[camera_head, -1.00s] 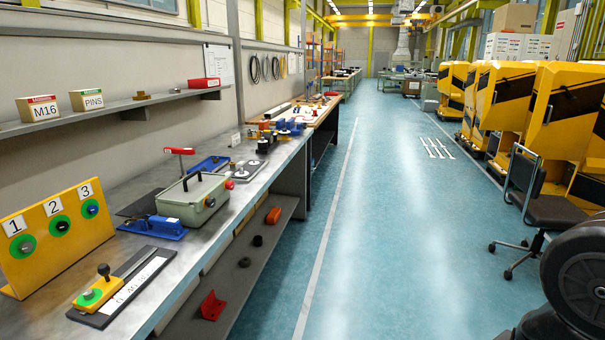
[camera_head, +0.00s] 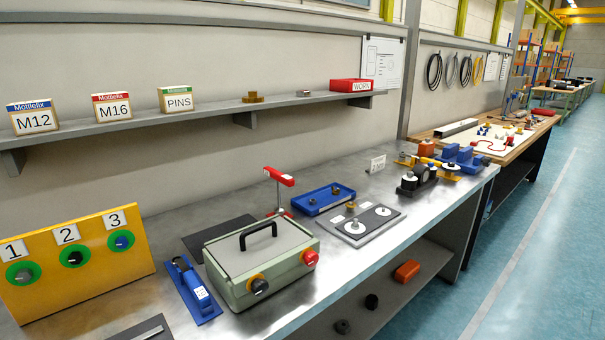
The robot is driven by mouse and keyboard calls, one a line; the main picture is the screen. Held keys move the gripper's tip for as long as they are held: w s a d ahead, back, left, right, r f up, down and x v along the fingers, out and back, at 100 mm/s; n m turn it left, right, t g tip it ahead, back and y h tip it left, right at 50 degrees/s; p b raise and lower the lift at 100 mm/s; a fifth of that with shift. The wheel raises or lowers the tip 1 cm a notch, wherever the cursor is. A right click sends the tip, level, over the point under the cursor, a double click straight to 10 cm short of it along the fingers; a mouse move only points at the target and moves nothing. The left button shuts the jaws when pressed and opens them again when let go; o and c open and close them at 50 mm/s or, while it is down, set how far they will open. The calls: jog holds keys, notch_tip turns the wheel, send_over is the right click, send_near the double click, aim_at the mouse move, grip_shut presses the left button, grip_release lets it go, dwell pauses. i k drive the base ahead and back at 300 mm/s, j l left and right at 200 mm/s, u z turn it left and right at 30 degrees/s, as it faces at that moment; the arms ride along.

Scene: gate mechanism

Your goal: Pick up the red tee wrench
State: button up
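The red tee wrench (camera_head: 279,177) stands upright on the steel workbench, just behind the grey-green box with a black handle. It has a red crossbar on top of a thin shaft, and some red shows at the foot of the shaft. The box's back right corner lies close in front of it, and I cannot tell what the foot rests in. My gripper is not in view.
The grey-green box (camera_head: 262,262) and a blue clamp-like fixture (camera_head: 191,290) stand in front. A blue tray (camera_head: 323,199) and a grey plate (camera_head: 362,224) lie to the right. A yellow numbered panel (camera_head: 85,283) stands left. A wall shelf (camera_head: 220,104) runs above the bench. Floor is clear at right.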

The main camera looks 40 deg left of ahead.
aim_at(286, 180)
jog(key=i+u, duration=0.2)
jog(key=i, duration=0.2)
jog(key=i+l+u, duration=0.1)
jog(key=i+u, duration=0.15)
jog(key=i, duration=0.2)
jog(key=i+u, duration=0.15)
jog(key=u, duration=0.25)
jog(key=i+u, duration=0.15)
jog(key=u, duration=0.2)
jog(key=i+u, duration=0.15)
jog(key=u, duration=0.25)
jog(key=i+l+u, duration=0.1)
jog(key=u, duration=0.25)
